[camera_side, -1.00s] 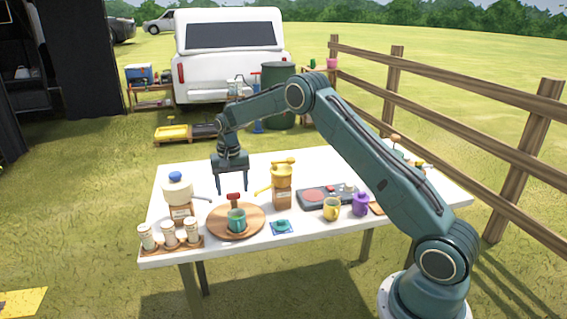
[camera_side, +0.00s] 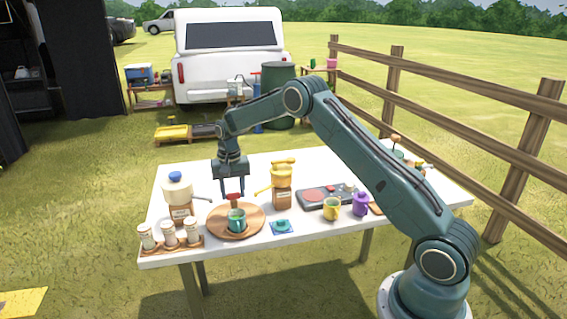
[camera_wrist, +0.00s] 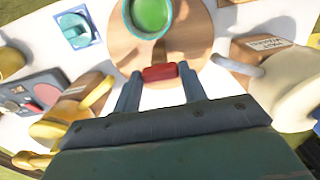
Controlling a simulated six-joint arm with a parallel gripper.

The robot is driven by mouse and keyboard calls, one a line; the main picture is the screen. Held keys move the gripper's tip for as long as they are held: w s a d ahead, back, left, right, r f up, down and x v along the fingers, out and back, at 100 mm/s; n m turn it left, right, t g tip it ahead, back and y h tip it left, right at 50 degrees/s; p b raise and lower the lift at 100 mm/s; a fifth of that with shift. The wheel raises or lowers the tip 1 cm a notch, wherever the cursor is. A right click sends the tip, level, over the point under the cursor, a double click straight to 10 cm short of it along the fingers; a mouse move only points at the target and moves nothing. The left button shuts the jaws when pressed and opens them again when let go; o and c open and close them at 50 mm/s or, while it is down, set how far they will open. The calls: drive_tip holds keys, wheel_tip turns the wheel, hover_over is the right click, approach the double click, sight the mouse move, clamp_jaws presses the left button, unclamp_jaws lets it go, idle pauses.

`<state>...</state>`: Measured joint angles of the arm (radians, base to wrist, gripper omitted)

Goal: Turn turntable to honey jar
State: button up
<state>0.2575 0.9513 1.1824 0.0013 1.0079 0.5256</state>
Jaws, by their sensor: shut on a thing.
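The wooden turntable (camera_side: 255,228) lies near the front left of the white table, with a teal mug (camera_side: 237,221) standing on it. A red handle (camera_side: 235,197) rises at its far edge. My gripper (camera_side: 233,199) is down over that handle and shut on it. In the wrist view the red handle (camera_wrist: 160,73) sits between the two fingertips (camera_wrist: 160,78), and the turntable (camera_wrist: 187,40) and mug (camera_wrist: 152,14) lie just beyond it. I cannot tell which thing is the honey jar.
Several shakers (camera_side: 168,234) stand in a rack at the front left.

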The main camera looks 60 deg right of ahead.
drive_tip(key=shift+n, duration=8.7)
drive_tip(key=shift+r+n, duration=0.1)
drive_tip(key=shift+n, duration=0.3)
drive_tip(key=o, duration=1.4)
